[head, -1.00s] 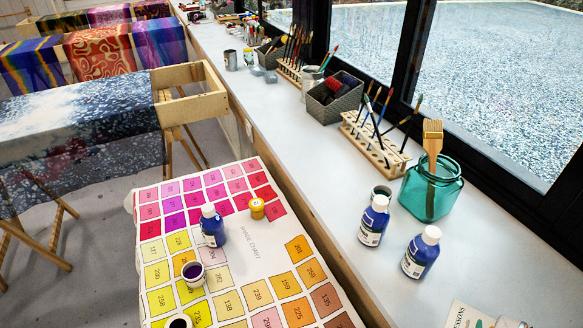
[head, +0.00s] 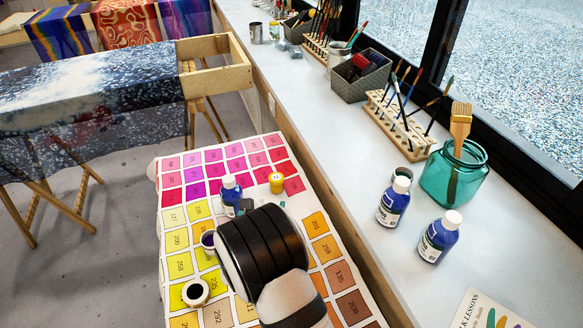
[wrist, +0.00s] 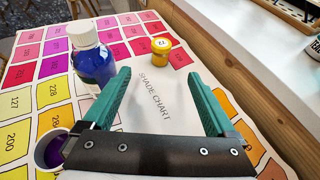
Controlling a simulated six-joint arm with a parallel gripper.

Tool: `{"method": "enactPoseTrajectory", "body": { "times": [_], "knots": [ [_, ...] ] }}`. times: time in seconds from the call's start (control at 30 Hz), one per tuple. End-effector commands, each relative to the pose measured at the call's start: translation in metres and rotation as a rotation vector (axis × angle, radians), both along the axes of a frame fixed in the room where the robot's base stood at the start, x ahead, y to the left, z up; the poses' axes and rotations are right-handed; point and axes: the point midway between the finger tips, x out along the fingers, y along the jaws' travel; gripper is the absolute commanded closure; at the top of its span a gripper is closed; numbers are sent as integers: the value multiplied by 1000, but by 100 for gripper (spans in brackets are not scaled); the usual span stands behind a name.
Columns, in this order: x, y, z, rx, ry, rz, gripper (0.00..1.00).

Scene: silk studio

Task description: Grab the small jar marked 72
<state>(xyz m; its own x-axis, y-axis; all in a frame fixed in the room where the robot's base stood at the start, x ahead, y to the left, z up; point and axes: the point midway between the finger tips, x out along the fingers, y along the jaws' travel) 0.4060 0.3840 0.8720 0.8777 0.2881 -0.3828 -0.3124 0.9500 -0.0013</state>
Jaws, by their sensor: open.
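The small yellow jar (head: 277,183) stands on the shade chart, and its marked lid faces up. In the wrist view the jar (wrist: 162,50) stands beyond my fingertips, roughly between their lines and a little right of the left finger. My gripper (wrist: 160,82) is open and empty, with two green fingers apart. In the head view my arm hides most of the gripper. The shade chart (head: 180,225) covers the table with pink, yellow and orange squares.
A blue bottle with a white cap (wrist: 93,60) stands close to my left finger; it also shows in the head view (head: 230,196). A cup of purple liquid (wrist: 52,150) is at lower left. The window ledge (head: 340,150) holds bottles, a teal jar (head: 453,176) and brushes.

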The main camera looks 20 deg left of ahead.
Motion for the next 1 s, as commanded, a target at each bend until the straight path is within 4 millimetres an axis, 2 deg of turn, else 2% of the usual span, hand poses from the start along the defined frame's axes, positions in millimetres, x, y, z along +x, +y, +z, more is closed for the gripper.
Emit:
{"method": "enactPoseTrajectory", "body": {
  "times": [0.3, 0.47, 0.6, 0.77, 0.97, 1.0],
  "knots": [
    [73, 22, -33, 0, 0, -1, 8],
    [92, 28, -40, 0, 0, -1, 8],
    [118, 35, -49, 2, 0, -4, 8],
    [135, 41, -56, 0, 0, -3, 8],
    [136, 42, -56, 0, 1, -2, 8],
    [136, 42, -56, 0, 1, -2, 12]
  ]
}}
